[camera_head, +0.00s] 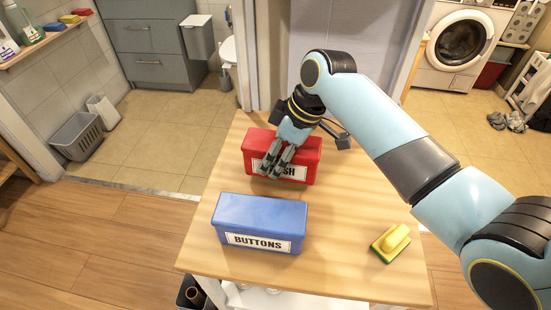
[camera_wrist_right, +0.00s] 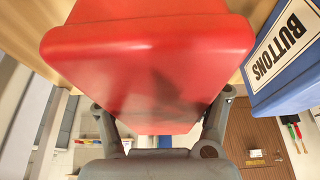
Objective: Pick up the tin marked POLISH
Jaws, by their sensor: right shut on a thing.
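The red tin (camera_head: 308,158) stands near the far edge of the wooden table, its front label partly hidden by my gripper so that only "SH" reads. My right gripper (camera_head: 273,174) is on the red tin, with its fingers over the front label in the head view. In the right wrist view the red tin (camera_wrist_right: 150,75) fills the middle, between the two fingers, and my right gripper (camera_wrist_right: 160,125) is shut on it. I cannot tell whether the tin is lifted. My left gripper does not show.
A blue tin marked BUTTONS (camera_head: 260,217) stands in front of the red tin, close by; it also shows in the right wrist view (camera_wrist_right: 285,75).

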